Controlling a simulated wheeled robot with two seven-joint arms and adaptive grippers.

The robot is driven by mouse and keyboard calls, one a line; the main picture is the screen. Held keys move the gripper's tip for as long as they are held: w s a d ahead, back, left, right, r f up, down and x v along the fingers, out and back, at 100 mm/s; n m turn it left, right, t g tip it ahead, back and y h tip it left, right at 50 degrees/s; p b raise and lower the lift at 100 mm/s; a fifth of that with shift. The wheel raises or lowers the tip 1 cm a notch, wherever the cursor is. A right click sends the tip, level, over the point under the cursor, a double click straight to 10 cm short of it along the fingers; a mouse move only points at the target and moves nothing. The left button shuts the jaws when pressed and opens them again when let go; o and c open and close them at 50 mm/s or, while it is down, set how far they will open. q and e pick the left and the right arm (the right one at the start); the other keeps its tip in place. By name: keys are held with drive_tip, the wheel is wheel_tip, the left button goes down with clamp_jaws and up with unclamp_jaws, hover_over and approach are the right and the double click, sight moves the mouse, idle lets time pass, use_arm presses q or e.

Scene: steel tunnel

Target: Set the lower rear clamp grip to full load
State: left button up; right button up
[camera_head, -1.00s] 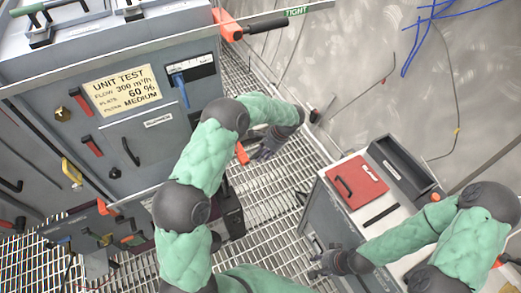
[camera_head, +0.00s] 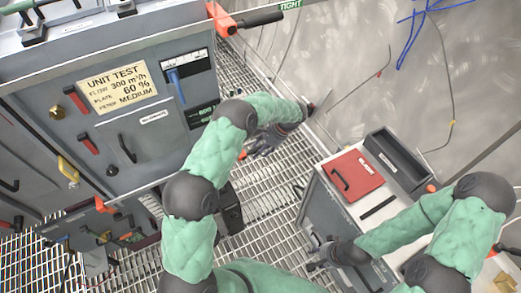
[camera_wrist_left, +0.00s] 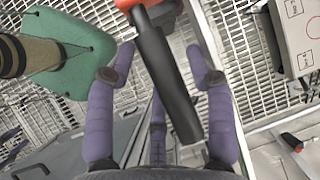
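A clamp grip with a black bar handle (camera_wrist_left: 168,75) and an orange hub (camera_wrist_left: 126,3) shows in the left wrist view. My left gripper (camera_wrist_left: 158,75) has its purple fingers spread to either side of the handle. I cannot tell whether they touch it. In the head view my left gripper (camera_head: 268,140) is right of the grey test unit (camera_head: 140,125), over the grating, and a small orange part shows beside it. Most of this clamp is hidden there. Another clamp grip (camera_head: 245,19), orange and black, sits higher at the unit's top rear corner. My right gripper (camera_head: 322,255) looks open and empty by the cart.
The cart (camera_head: 335,210) carries a red panel (camera_head: 353,174) and a dark open tray (camera_head: 398,160). A "TIGHT" label (camera_head: 290,4) marks the rail near the upper clamp. Grating (camera_head: 280,185) lies between unit and cart. A blue lever (camera_head: 177,85) stands on the unit's front.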

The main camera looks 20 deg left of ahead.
use_arm(q)
drive_tip(key=shift+w+r, duration=0.1)
drive_tip(key=shift+r, duration=0.05)
drive_tip(key=v, duration=0.7)
drive_tip(key=shift+d+r, duration=0.25)
idle(0.6)
